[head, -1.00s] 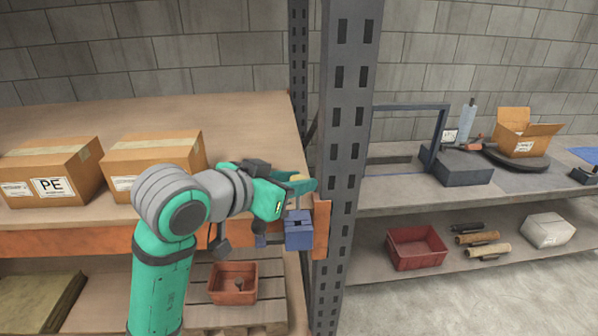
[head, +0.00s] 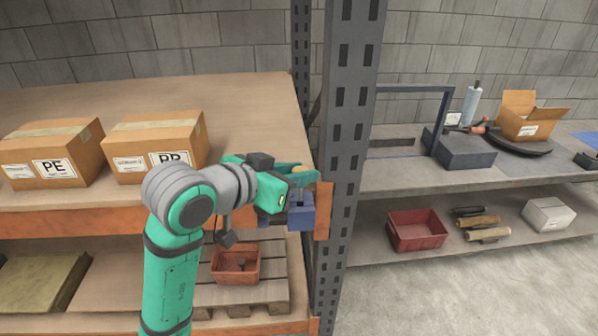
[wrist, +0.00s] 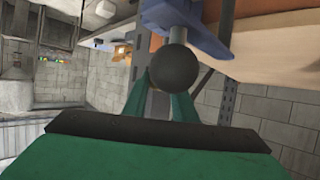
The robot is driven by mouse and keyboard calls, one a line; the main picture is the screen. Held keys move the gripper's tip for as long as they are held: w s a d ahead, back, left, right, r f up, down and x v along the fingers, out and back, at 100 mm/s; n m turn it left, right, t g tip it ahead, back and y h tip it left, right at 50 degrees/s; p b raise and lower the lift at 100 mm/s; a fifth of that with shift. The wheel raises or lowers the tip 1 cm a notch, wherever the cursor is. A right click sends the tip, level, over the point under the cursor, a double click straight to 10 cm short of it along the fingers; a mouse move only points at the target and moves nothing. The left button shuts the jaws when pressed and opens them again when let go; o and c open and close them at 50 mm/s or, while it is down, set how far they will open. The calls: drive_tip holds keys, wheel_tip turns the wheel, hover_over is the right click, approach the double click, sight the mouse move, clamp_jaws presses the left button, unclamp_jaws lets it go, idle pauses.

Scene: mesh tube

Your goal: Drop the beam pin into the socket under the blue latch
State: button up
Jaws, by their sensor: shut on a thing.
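The blue latch (head: 301,213) is a block on the orange beam end beside the grey rack upright. In the wrist view, blue latch parts (wrist: 206,38) show at the top, just beyond the fingers. My gripper (head: 304,170) is at the top of the latch, its green fingers close above it. In the wrist view my gripper (wrist: 162,100) is shut on the beam pin, whose dark round head (wrist: 176,68) shows at the fingertips.
The grey perforated upright (head: 347,150) stands close to the right of my gripper. Two cardboard boxes, one marked PE (head: 52,153), sit on the left shelf. A red bin (head: 237,263) is below on a pallet. The right shelving holds another red bin (head: 417,230).

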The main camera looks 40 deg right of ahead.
drive_tip(key=shift+s+d, duration=0.15)
drive_tip(key=shift+a, duration=0.3)
drive_tip(key=shift+d, duration=0.2)
idle(0.4)
drive_tip(key=shift+a, duration=0.1)
idle(0.4)
drive_tip(key=shift+f, duration=0.65)
idle(0.6)
drive_tip(key=shift+r, duration=0.35)
drive_tip(key=shift+f, duration=0.55)
idle(1.4)
